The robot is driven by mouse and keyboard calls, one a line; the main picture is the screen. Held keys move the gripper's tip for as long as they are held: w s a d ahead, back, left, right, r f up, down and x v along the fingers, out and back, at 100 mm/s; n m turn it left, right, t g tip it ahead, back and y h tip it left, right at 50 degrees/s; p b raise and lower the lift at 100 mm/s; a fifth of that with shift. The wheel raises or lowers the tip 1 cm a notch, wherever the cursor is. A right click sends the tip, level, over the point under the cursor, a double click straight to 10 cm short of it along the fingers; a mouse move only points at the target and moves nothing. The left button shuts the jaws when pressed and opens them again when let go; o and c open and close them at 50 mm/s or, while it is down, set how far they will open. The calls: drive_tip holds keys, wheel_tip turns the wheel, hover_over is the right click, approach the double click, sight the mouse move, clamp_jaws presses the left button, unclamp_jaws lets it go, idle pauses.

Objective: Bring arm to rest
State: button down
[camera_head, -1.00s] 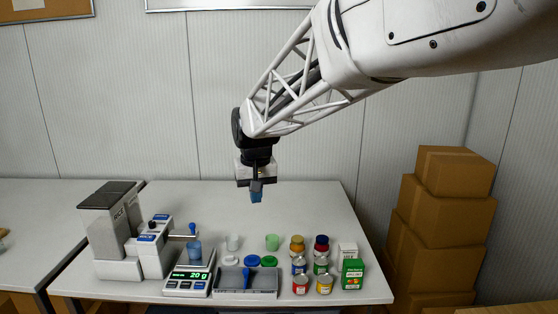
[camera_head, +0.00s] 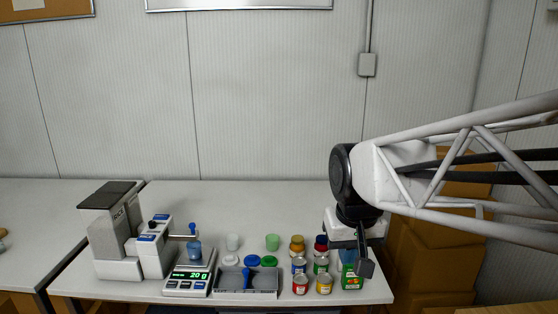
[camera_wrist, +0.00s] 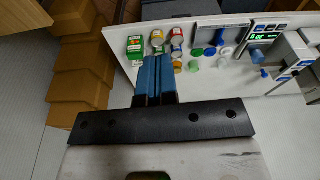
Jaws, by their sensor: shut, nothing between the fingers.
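My arm reaches in from the right side, pointing left. Whether the fingers touch the box is hard to tell in the head view; in the wrist view the box (camera_wrist: 135,46) shows apart from them.
The scale (camera_head: 188,285) reads 20 g with a blue-tinted cup (camera_head: 194,252) on it. The rice dispenser (camera_head: 118,235) stands left. A grey tray (camera_head: 266,294), lids, cups and several cans (camera_head: 300,284) are nearby. Cardboard boxes (camera_head: 435,262) stack at right. The table's back (camera_head: 250,205) is clear.

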drive_tip(key=s+d+f, duration=0.2)
drive_tip(key=s+d, duration=0.1)
drive_tip(key=s, duration=0.3)
drive_tip(key=s+d+f+m, duration=0.1)
drive_tip(key=s+d+f, duration=0.1)
drive_tip(key=s, duration=0.4)
drive_tip(key=shift+s+d+f, duration=0.35)
drive_tip(key=shift+d+f, duration=0.05)
drive_tip(key=shift+f, duration=0.3)
drive_tip(key=shift+w, duration=0.1)
idle(4.1)
